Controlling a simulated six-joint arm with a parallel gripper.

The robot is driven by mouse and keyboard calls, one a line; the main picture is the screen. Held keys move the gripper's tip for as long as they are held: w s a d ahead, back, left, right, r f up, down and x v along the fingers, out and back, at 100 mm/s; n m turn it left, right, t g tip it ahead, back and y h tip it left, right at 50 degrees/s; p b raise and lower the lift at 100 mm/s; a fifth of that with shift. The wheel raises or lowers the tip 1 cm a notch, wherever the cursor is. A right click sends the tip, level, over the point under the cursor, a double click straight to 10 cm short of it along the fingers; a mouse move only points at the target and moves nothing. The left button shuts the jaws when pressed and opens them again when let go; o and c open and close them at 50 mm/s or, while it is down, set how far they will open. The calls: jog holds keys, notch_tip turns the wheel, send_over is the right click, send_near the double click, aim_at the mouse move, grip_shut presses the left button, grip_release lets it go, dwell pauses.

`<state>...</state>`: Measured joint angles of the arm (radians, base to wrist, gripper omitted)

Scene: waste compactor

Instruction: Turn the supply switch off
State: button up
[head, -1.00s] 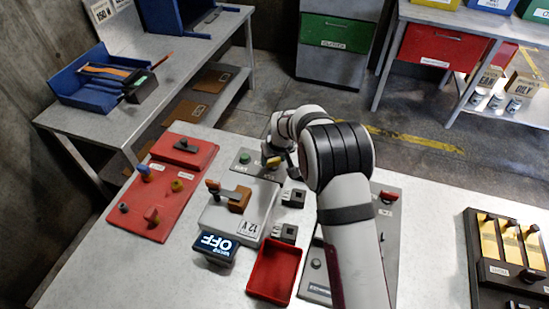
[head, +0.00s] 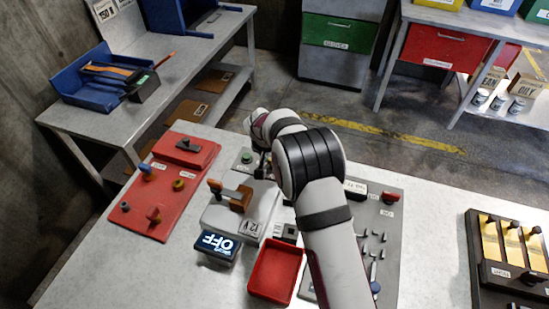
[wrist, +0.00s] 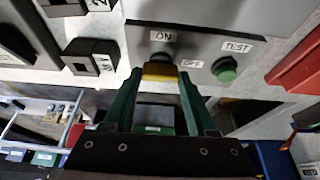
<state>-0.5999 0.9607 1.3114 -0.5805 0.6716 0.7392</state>
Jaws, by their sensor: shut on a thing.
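In the head view my gripper (head: 262,168) is at the back of the grey panel, and my wrist hides the knob.
A green TEST button (wrist: 225,69) is close to the right of the knob in the wrist view. A red panel with knobs (head: 165,190) lies to the left. A red tray (head: 275,270) and a grey panel with pegs (head: 385,225) are nearer and to the right.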

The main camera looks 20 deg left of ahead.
dwell(0.4)
jog(key=o, duration=1.4)
jog(key=shift+c, duration=0.2)
jog(key=v, duration=1.5)
jog(key=shift+r, duration=0.4)
jog(key=shift+s, duration=0.1)
jog(key=s+d+r+m+g, duration=0.2)
jog(key=s+d+r, duration=0.1)
jog(key=s+d, duration=0.7)
jog(key=s+d+r+m+g, duration=0.25)
jog(key=s+d, duration=0.55)
jog(key=d, duration=0.4)
jog(key=s+d+f+m+y, duration=0.1)
jog(key=s+d+f, duration=0.1)
jog(key=s, duration=1)
jog(key=shift+s+d+f+y, duration=0.25)
jog(key=shift+s+y, duration=0.1)
jog(key=shift+y, duration=0.05)
